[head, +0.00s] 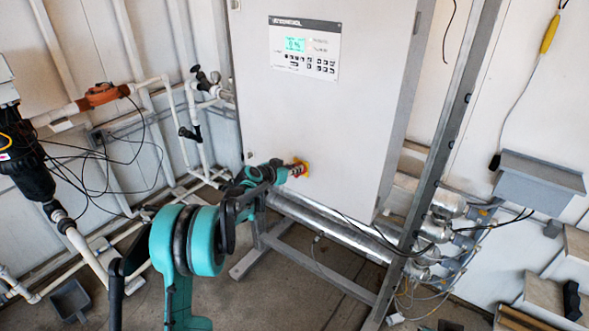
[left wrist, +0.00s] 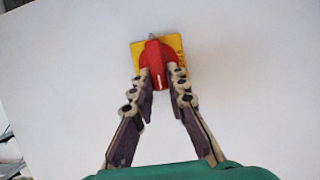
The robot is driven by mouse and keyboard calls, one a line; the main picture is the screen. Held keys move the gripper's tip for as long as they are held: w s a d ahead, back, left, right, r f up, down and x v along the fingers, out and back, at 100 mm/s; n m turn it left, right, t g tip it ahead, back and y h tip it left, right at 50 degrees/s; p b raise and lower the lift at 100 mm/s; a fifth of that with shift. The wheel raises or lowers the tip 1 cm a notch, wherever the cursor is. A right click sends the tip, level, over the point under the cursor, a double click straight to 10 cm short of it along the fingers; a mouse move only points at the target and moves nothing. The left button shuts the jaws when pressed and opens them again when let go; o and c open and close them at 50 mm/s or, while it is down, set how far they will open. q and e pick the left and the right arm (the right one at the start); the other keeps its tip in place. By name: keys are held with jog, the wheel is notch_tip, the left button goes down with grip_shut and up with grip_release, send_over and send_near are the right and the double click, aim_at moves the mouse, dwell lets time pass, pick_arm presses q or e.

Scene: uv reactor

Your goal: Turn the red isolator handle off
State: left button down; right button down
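The red isolator handle (left wrist: 157,62) sits on a yellow square plate (left wrist: 137,49) on the white panel in the left wrist view. Its grip bar points toward my gripper, with a white mark near its end. In the head view the red handle (head: 296,168) shows at the lower left of the cabinet front, partly hidden by my gripper. My left gripper (left wrist: 159,75) has its two fingers closed in on either side of the grip bar, with little or no gap seen. My left gripper in the head view (head: 285,172) reaches the handle from the left. My right gripper is not seen.
The white cabinet (head: 310,110) has a control panel with a lit display (head: 295,45). A grey metal post (head: 455,120) stands to its right. Steel tubes (head: 330,227) run below it. White pipes and black cables (head: 95,155) are at left.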

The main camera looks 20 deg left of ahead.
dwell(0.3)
pick_arm(q)
jog(key=shift+w+a+f+n+h+b, duration=0.15)
jog(key=shift+a+f+n+h+b, duration=0.4)
jog(key=shift+n+h, duration=1.2)
jog(key=shift+w+a+f+n+h+b, duration=0.15)
jog(key=shift+n+h+b, duration=0.7)
jog(key=shift+n, duration=1.85)
jog(key=shift+w+a+f+n+h+b, duration=0.1)
jog(key=shift+a+f+n+h+b, duration=0.3)
jog(key=shift+n+h+b, duration=1.25)
jog(key=shift+d+n+y+p, duration=0.1)
jog(key=shift+n+y+p, duration=0.35)
jog(key=shift+n+p, duration=0.35)
jog(key=c, duration=1.5)
grip_release()
jog(key=shift+f, duration=0.1)
